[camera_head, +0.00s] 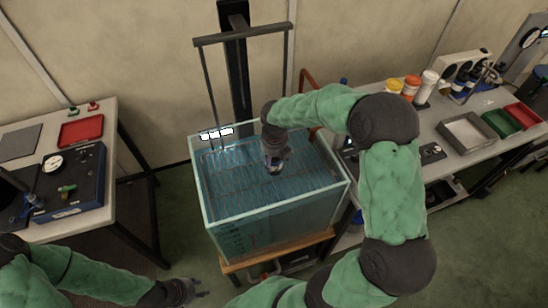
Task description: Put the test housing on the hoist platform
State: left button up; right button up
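The glass water tank (205,205) stands in the middle. The hoist's dark crossbar (245,34) is above it, with thin rods running down into the tank. The hoist platform (235,178) seems to be the gridded surface inside the tank, seen through bluish water. My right gripper (273,165) points down over that surface, inside the tank's outline. A small greyish shape shows at its fingertips; I cannot tell whether this is the test housing or part of the gripper, nor whether it touches the platform. My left gripper (200,289) is low at the front, apart from the tank, fingers spread and empty.
The left bench (80,210) holds a red tray (81,130) and a blue case with a gauge (70,185). The right bench (462,170) holds a grey tray (468,132), green and red bins, and bottles. The tank's glass walls surround my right gripper.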

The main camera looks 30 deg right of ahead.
dwell(0.3)
jog(key=r+p, duration=0.1)
jog(key=r, duration=0.3)
jog(key=s+r+p, duration=0.1)
jog(key=r, duration=0.3)
jog(key=r+p, duration=0.1)
jog(key=r, duration=0.3)
jog(key=shift+s+a, duration=0.15)
jog(key=shift+a, duration=0.15)
dwell(0.9)
